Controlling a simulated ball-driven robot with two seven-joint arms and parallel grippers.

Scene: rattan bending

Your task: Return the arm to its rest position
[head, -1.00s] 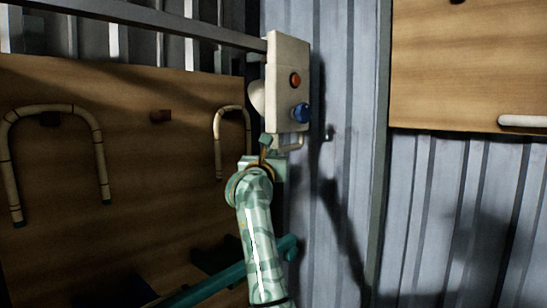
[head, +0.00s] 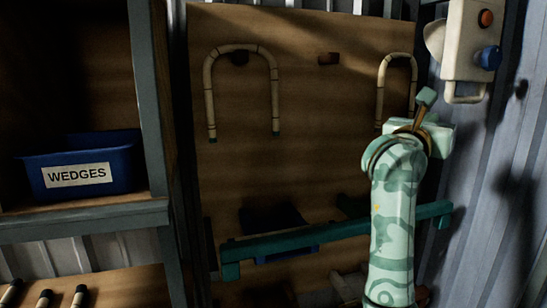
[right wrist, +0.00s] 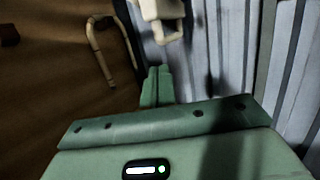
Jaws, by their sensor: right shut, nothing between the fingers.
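My right arm rises at the right of the head view, with its pale green patterned link in front of the wooden board. The right gripper (head: 426,100) is at its top, below and left of the cream control box (head: 469,40) and apart from it. In the right wrist view its fingers (right wrist: 157,84) are together with nothing between them, just below the handle of the control box (right wrist: 164,16). The left gripper is not in view.
Bent rattan hoops (head: 242,50) hang on the wooden board (head: 310,110). A teal bar (head: 300,240) crosses low in front of it. A blue WEDGES bin (head: 110,165) stands on a shelf (head: 80,215) at left. Corrugated metal wall (head: 510,150) lies at right.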

